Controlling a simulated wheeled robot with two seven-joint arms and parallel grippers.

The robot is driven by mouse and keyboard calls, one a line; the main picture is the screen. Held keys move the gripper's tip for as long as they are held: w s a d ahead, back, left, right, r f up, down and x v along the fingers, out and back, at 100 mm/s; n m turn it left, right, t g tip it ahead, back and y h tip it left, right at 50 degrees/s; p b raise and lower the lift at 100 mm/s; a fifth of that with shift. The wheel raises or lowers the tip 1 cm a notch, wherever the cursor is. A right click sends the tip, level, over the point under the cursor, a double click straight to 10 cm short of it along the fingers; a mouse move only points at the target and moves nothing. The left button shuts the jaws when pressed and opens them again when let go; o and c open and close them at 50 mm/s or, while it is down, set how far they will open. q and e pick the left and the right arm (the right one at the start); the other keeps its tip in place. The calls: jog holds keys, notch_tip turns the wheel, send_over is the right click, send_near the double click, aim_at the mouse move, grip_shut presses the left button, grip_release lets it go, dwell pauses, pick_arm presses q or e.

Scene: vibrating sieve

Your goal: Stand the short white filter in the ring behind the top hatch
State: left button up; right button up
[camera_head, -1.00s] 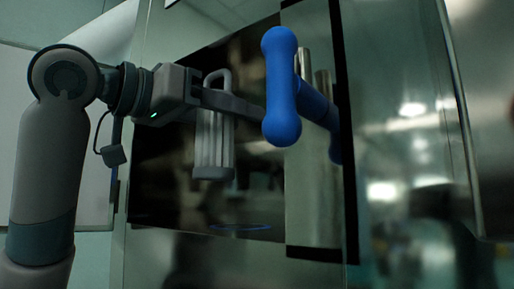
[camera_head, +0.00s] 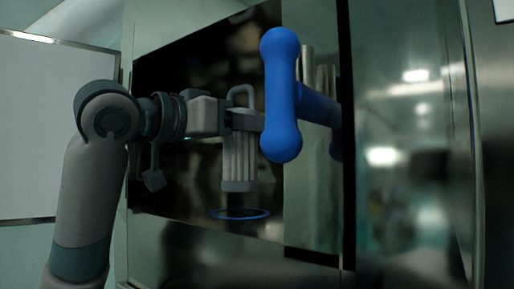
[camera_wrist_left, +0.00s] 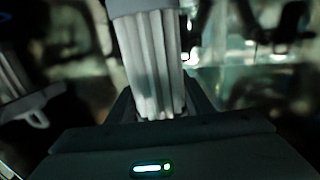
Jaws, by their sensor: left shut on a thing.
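The short white filter (camera_head: 239,160) is a pleated cylinder with a grey base and a loop handle on top. It hangs upright in my left gripper (camera_head: 243,121), which is shut on it near its upper part. In the left wrist view the filter (camera_wrist_left: 151,62) stands between the fingers, its pleats filling the middle. The ring (camera_head: 240,214), a thin blue circle, lies just below the filter's base, inside the dark hatch opening (camera_head: 175,75). The filter appears above the ring and apart from it. My right gripper is not in view.
A large blue handle (camera_head: 281,95) stands out just right of my gripper and hides the fingertips' right side. Tall metal cylinders (camera_head: 318,75) are behind it. A pleated shape (camera_wrist_left: 15,80) with a grey loop shows at the left wrist view's left edge.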

pick_arm(q)
notch_tip(320, 180, down, 4)
jog(key=p, duration=0.3)
jog(key=shift+w+r, duration=0.15)
jog(key=shift+r, duration=0.05)
jog(key=shift+f, duration=0.15)
jog(key=o, duration=1.2)
jog(key=shift+r, duration=0.2)
